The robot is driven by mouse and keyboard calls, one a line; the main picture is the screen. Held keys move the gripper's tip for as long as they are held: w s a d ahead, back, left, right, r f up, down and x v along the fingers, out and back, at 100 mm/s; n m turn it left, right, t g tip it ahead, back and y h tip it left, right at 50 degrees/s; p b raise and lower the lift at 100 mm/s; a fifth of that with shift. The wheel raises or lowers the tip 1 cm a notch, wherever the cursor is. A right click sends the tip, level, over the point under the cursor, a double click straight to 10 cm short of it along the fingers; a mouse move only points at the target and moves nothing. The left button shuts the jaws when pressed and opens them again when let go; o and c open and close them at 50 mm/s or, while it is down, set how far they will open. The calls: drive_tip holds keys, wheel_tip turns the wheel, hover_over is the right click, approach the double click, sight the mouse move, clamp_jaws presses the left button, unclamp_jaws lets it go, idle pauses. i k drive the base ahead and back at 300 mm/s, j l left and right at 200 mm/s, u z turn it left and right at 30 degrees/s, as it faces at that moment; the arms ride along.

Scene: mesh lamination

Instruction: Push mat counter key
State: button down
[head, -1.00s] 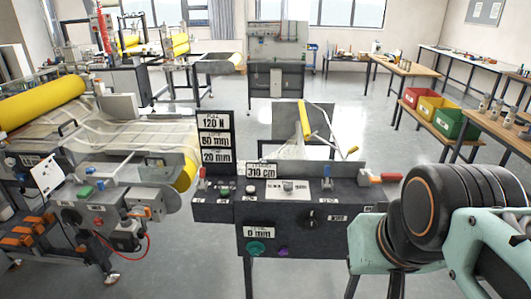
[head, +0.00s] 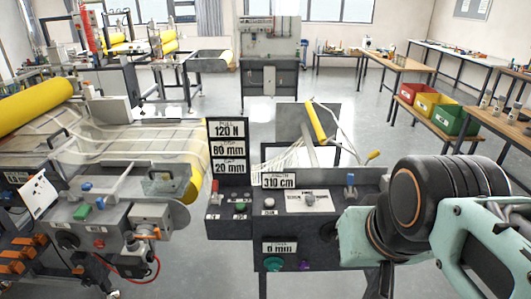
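The dark control console (head: 320,232) stands in the middle of the head view. A sign reading 310 cm (head: 278,181) stands on its top, which looks like the length counter. Behind my arm's side of the console top are a white plate with a round knob (head: 310,199), a pale round button (head: 269,202) and a blue lever (head: 350,184). I cannot tell which control is the mat counter key. My arm covers the console's right end. My gripper is outside the picture, so its opening and contact are not shown.
A sign stack reads 120 N, 80 mm and 20 mm (head: 228,145). A red lever (head: 215,190) stands below it. A 0 mm sign (head: 279,247) sits above teal and purple knobs. The laminating machine with a yellow roll (head: 35,110) fills the left.

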sight(270, 201)
drive_tip(key=i+j, duration=0.2)
drive_tip(key=j, duration=0.15)
drive_tip(key=i+j, duration=0.15)
drive_tip(key=j, duration=0.25)
drive_tip(key=i+j, duration=0.2)
drive_tip(key=j, duration=0.15)
drive_tip(key=i+j+z, duration=0.1)
drive_tip(key=j, duration=0.25)
drive_tip(key=i+j, duration=0.2)
drive_tip(key=j, duration=0.2)
